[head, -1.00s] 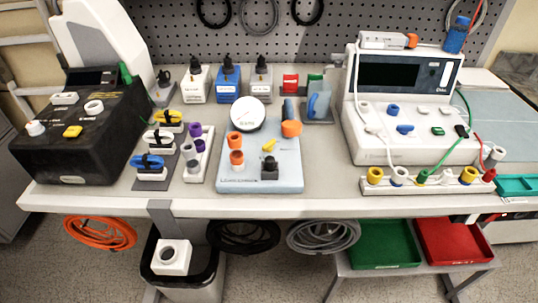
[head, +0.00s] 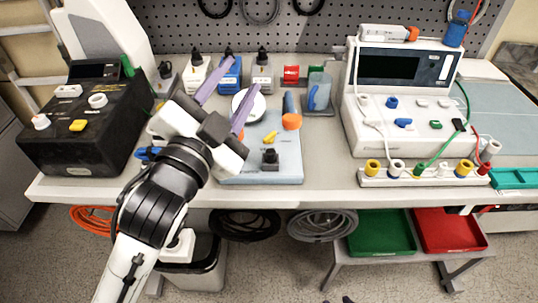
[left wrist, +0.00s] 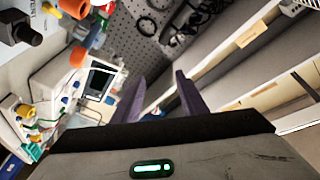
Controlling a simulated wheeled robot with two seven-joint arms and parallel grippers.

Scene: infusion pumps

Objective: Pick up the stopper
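No piece is clearly marked as the stopper, and I cannot tell which one it is. On the light blue board (head: 288,175) are an orange round piece (head: 291,121), a yellow piece (head: 270,137) and a dark knob-like piece (head: 270,158). My left gripper (head: 238,77) is open and empty, with its two purple fingers apart above the white round dial (head: 243,99). It also shows open in the left wrist view (left wrist: 160,86). My left arm hides the board's left side and most of the small grey racks. My right gripper is not clearly in view.
A black pump box (head: 75,140) stands at the left. A white pump (head: 400,120) with cables stands at the right, with a white connector strip (head: 425,175) before it. Several capped bottles (head: 262,77) stand at the back. Free table shows right of the board.

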